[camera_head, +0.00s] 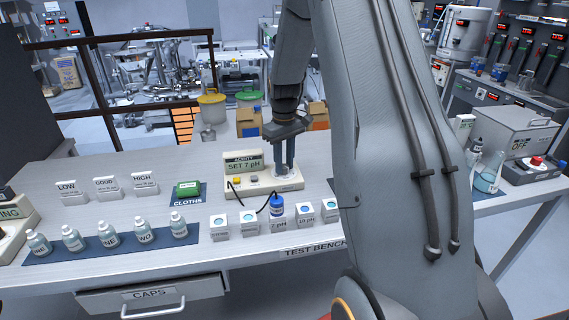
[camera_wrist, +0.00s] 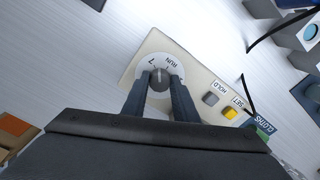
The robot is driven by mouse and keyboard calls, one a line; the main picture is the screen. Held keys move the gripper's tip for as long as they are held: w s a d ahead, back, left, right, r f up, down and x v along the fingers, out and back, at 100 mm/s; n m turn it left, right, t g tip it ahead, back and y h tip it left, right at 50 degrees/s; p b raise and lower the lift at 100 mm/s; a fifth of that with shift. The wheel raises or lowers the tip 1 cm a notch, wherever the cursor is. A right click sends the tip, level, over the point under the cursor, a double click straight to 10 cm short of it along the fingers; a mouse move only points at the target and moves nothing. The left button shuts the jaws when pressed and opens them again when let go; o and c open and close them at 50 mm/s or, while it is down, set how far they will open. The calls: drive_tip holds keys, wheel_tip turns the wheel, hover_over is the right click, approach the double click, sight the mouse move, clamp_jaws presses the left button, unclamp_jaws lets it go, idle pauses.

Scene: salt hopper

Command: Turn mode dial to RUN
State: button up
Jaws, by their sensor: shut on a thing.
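The mode dial (camera_wrist: 159,79) is a dark grey knob on a round white plate, on a cream meter box. The plate carries a RUN mark at its upper right and a "7" mark at its upper left in the wrist view; the knob's exact pointing is too small to tell. My gripper (camera_wrist: 159,88) is shut on the dial, one finger on each side. In the head view my gripper (camera_head: 284,172) points straight down at the right end of the meter (camera_head: 262,186), whose display reads "ACIDITY, SET 7 pH". The fingers hide most of the dial there.
Grey HOLD (camera_wrist: 210,98) and yellow SET (camera_wrist: 231,113) buttons sit beside the dial. Labelled bottles (camera_head: 109,235) stand left on a blue mat.

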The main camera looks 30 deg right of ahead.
sight(284, 166)
drive_tip(key=m, duration=0.3)
drive_tip(key=shift+m, duration=0.3)
drive_tip(key=shift+m+b, duration=0.3)
drive_tip(key=shift+m, duration=1.6)
drive_tip(key=shift+r, duration=0.1)
drive_tip(key=o, duration=1.1)
drive_tip(key=shift+c, duration=0.2)
wheel_tip(284, 166, up, 8)
drive_tip(key=shift+f+b, duration=0.15)
drive_tip(key=shift+b, duration=1.05)
